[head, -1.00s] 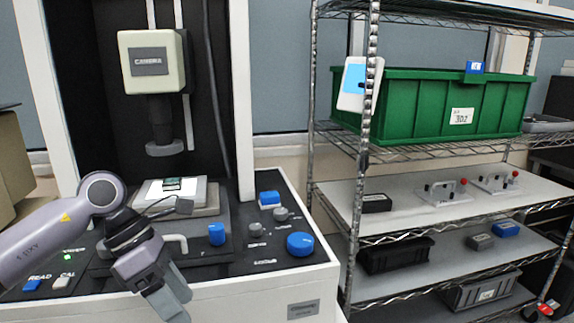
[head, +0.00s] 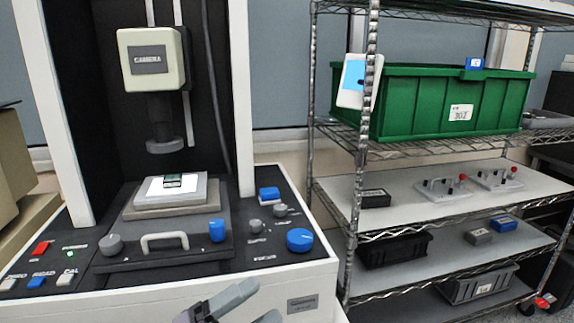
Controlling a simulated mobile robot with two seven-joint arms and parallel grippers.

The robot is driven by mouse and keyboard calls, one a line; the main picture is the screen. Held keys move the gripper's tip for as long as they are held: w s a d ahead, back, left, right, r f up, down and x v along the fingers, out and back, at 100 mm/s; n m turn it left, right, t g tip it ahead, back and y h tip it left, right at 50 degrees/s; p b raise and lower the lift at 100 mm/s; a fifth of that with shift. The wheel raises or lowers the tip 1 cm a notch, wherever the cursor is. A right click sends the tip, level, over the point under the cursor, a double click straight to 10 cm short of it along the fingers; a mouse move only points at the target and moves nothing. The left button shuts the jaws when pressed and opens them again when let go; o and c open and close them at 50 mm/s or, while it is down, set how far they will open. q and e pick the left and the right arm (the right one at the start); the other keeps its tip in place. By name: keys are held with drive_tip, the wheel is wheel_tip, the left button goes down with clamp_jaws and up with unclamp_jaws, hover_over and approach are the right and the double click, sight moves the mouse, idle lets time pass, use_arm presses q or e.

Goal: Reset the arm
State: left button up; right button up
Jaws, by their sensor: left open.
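My left gripper (head: 252,303) is low in the head view, in front of the machine's front panel. Only its fingers and a bit of its body show. The two fingers are apart with nothing between them. The measuring machine (head: 290,240) stands at the left with a camera head (head: 152,60) above its stage. A small green and white part (head: 173,182) lies on the light plate (head: 190,197) under the lens. My right gripper is out of view.
The machine's deck carries a grey handle (head: 165,241), blue knobs (head: 299,239), and a red button (head: 40,248). A wire rack (head: 440,210) at the right holds a green bin (head: 430,105) and several small items. A cardboard box (head: 15,160) stands at the far left.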

use_arm(q)
drive_tip(key=s+a+f+n+t+y, duration=0.1)
drive_tip(key=a+f+n+t+y, duration=0.3)
drive_tip(key=f+n+y, duration=0.5)
drive_tip(key=s+a+f+n+t+y, duration=0.1)
drive_tip(key=a+f+n+t+y, duration=0.35)
drive_tip(key=n, duration=0.65)
drive_tip(key=s+a+f+n+g+y, duration=0.2)
drive_tip(key=s+a+f+n+g, duration=0.1)
drive_tip(key=s+f, duration=0.3)
drive_tip(key=s+a+f+n+g+y+p, duration=0.1)
drive_tip(key=s+a+f+n+g+y, duration=0.1)
drive_tip(key=s+f, duration=0.4)
wheel_tip(320, 180, down, 3)
drive_tip(key=a+n+g, duration=0.1)
drive_tip(key=n+g, duration=0.1)
drive_tip(key=shift+a+g+y, duration=0.35)
drive_tip(key=shift+a, duration=0.05)
drive_tip(key=shift+r, duration=0.1)
